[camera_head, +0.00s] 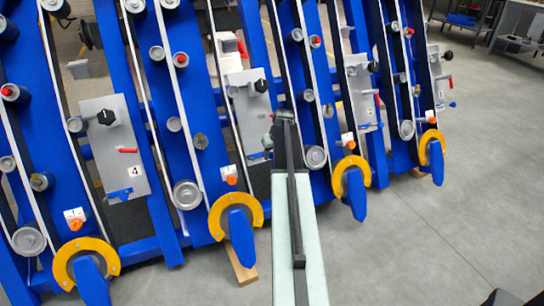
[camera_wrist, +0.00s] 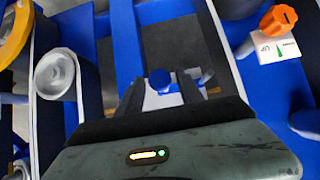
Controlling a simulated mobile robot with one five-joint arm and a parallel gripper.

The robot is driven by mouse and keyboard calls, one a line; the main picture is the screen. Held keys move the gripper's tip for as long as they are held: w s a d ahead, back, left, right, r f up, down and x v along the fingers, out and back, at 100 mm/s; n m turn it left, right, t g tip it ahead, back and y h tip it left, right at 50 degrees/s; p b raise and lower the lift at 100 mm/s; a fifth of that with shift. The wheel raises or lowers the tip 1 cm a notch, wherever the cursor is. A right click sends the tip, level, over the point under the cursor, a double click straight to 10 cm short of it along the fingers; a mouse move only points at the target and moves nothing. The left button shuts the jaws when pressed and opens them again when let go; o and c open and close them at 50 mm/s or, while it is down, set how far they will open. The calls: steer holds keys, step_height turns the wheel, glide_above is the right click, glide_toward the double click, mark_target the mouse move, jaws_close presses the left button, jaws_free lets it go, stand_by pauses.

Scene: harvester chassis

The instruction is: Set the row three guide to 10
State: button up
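The grey row three panel (camera_head: 240,100) stands left of my arm, partly hidden by my gripper (camera_head: 270,140). A black knob (camera_head: 261,86) sits near its upper right. In the wrist view, a blue guide with a round end (camera_wrist: 160,79) lies ahead against a pale plate (camera_wrist: 155,101). My gripper's dark fingers (camera_wrist: 160,94) are apart, one on each side of the blue end, with gaps beside it. I cannot tell how far ahead of the fingertips it is. No scale numbers are readable.
An orange knob (camera_wrist: 278,20) on a white card is at the upper right of the wrist view. A grey roller (camera_wrist: 55,75) is at the left. Panel four (camera_head: 113,150) and yellow wheel guards (camera_head: 236,212) line the blue frame. Open floor (camera_head: 440,220) lies to the right.

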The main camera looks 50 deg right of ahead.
jaws_close()
stand_by(1.2)
